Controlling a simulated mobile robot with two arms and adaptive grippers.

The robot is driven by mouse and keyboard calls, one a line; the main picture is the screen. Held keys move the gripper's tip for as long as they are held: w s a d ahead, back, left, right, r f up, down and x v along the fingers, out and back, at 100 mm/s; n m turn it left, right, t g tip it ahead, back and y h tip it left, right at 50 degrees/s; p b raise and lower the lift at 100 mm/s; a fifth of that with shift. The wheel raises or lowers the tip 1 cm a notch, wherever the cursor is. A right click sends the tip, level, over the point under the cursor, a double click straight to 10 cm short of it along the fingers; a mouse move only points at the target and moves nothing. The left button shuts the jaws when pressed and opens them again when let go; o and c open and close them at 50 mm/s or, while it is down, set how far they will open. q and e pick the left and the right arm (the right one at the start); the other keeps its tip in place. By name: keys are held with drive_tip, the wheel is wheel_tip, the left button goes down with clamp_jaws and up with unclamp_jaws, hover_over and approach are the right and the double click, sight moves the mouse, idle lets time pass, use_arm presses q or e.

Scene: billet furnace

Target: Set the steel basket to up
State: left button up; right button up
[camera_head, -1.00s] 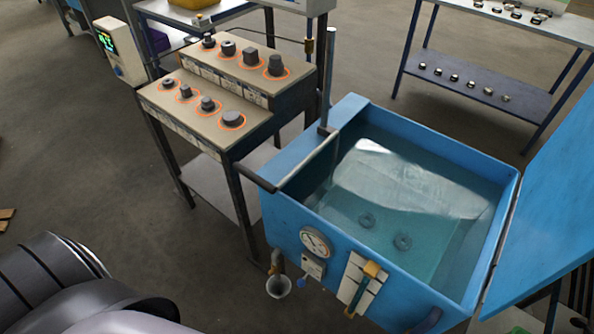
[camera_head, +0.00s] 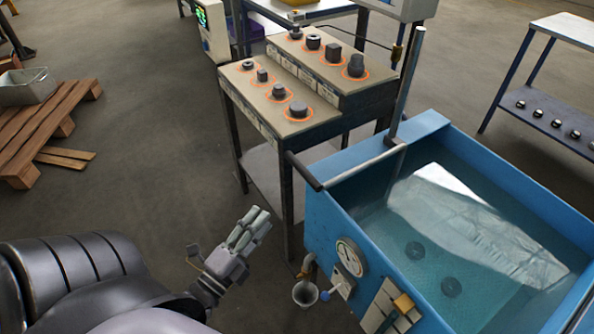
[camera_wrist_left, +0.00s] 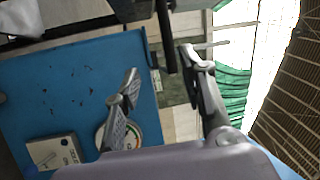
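The blue tank (camera_head: 322,222) stands open at the right, filled with clear water. A steel bar (camera_head: 365,165) with a dark grip (camera_head: 304,171) runs along the tank's left rim to an upright rod (camera_head: 407,85). My left gripper (camera_head: 255,217) is open and empty, left of the tank and below the grip. In the left wrist view, its fingers (camera_wrist_left: 158,65) stand apart before the blue tank wall (camera_wrist_left: 60,90). My right gripper is out of view.
A stepped bench (camera_head: 262,100) with several dark metal parts stands behind. A wooden pallet (camera_head: 50,125) lies at the left. The floor between pallet and bench is clear.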

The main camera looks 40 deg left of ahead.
sight(301, 168)
use_arm(q)
drive_tip(key=w+r, duration=0.1)
drive_tip(key=w, duration=0.4)
drive_tip(key=w+r+p, duration=0.1)
drive_tip(key=w, duration=0.5)
drive_tip(key=w+r, duration=0.2)
drive_tip(key=w, duration=0.4)
drive_tip(key=shift+a+p, duration=0.15)
drive_tip(key=shift+p, duration=0.25)
clamp_jaws()
